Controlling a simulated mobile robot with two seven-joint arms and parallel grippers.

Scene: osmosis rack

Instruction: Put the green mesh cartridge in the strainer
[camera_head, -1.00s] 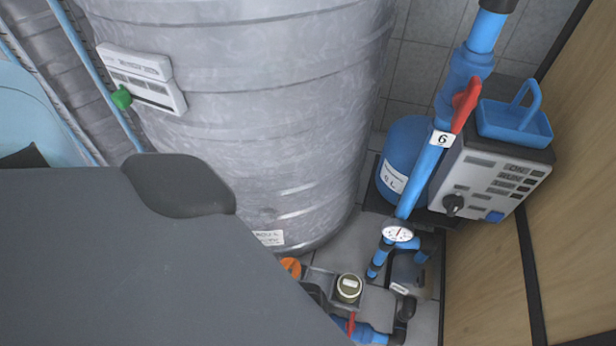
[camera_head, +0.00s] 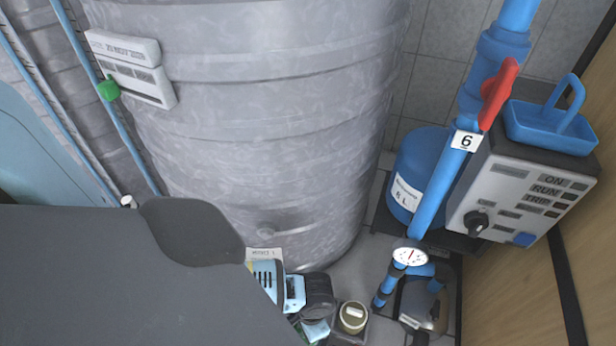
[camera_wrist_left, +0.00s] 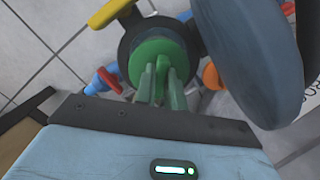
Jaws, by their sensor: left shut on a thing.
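In the left wrist view my left gripper (camera_wrist_left: 162,86) is shut on the upright fin of a round green piece, which I take as the green mesh cartridge (camera_wrist_left: 147,50). Its mesh is hidden. A dark round housing (camera_wrist_left: 126,44), likely the strainer, rings the green disc. I cannot tell whether the cartridge is inside it or in front of it. In the head view my light-blue left wrist shows low in the middle, over the floor fittings. The gripper's fingers and the cartridge cannot be made out there. My right gripper is not in view.
A grey tank (camera_head: 250,130) stands behind. Right of it are a blue pipe (camera_head: 440,180) with a red lever (camera_head: 497,92), a gauge (camera_head: 410,254) and a control box (camera_head: 520,185) carrying a blue basket (camera_head: 550,128). A wooden wall closes the right.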

